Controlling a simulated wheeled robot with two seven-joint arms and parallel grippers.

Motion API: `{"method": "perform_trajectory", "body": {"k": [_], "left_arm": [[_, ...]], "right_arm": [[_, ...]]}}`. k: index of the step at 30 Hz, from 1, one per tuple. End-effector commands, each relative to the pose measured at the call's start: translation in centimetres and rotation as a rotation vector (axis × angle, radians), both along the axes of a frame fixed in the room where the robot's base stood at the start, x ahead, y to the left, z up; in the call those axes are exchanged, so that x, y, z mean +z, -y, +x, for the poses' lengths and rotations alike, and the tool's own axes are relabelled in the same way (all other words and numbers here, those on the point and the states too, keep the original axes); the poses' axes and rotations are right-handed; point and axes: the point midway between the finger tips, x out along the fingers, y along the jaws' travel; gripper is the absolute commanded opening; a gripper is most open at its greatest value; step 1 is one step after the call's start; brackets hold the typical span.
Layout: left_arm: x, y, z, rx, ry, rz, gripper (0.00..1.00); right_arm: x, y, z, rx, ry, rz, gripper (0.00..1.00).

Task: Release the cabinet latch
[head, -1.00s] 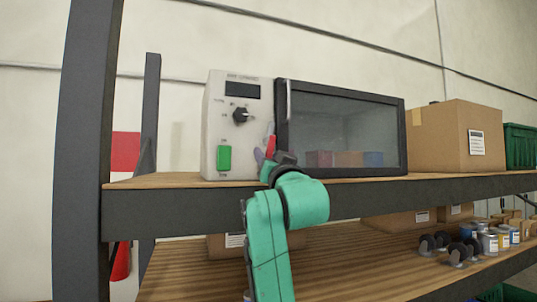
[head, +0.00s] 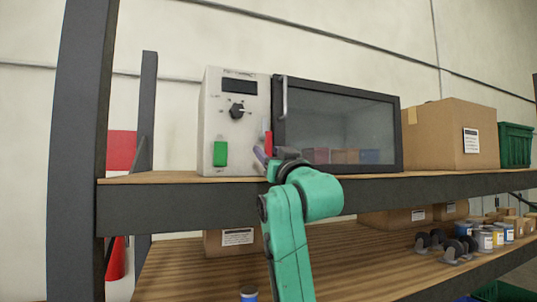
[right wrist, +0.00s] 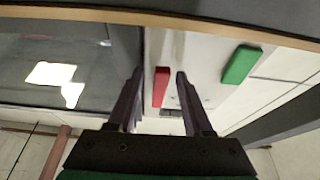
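The cabinet (head: 234,124) is a grey-white box with a dark-framed glass door (head: 350,125) on its right, standing on the upper shelf. The door looks shut. The red latch (head: 268,140) sits upright on the panel beside the door's left edge; it also shows in the right wrist view (right wrist: 161,86). My right gripper (head: 264,155) is at the latch's lower part, in front of the panel. In the right wrist view its two dark fingers (right wrist: 157,88) are apart, with the latch showing between them; contact cannot be told. My left gripper is not in view.
The panel carries a black knob (head: 237,111) and a green button (head: 220,153). A cardboard box (head: 440,135) and a green crate (head: 515,146) stand to the right. The upper shelf's front edge (head: 400,187) runs just below the gripper. Cans and boxes sit on the lower shelf.

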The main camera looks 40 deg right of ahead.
Motion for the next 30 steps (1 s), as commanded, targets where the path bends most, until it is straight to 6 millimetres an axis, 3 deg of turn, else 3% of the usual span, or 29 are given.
{"method": "perform_trajectory", "body": {"k": [6, 10, 22, 25, 30], "left_arm": [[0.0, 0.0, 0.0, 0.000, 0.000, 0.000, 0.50], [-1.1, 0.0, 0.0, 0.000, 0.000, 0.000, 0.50], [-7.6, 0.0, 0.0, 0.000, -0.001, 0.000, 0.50], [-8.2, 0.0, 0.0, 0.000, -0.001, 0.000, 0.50], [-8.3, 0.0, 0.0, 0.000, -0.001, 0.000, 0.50]], "right_arm": [[0.0, 0.0, 0.0, 0.000, 0.000, 0.001, 0.50], [-0.8, -0.3, -0.9, 0.000, 0.001, 0.001, 0.50], [-5.2, -3.5, -10.5, 0.000, 0.007, -0.001, 0.50], [-5.6, -4.1, -12.0, 0.000, 0.005, -0.001, 0.50], [-5.7, -4.4, -12.8, 0.000, 0.000, 0.000, 0.50]]}}
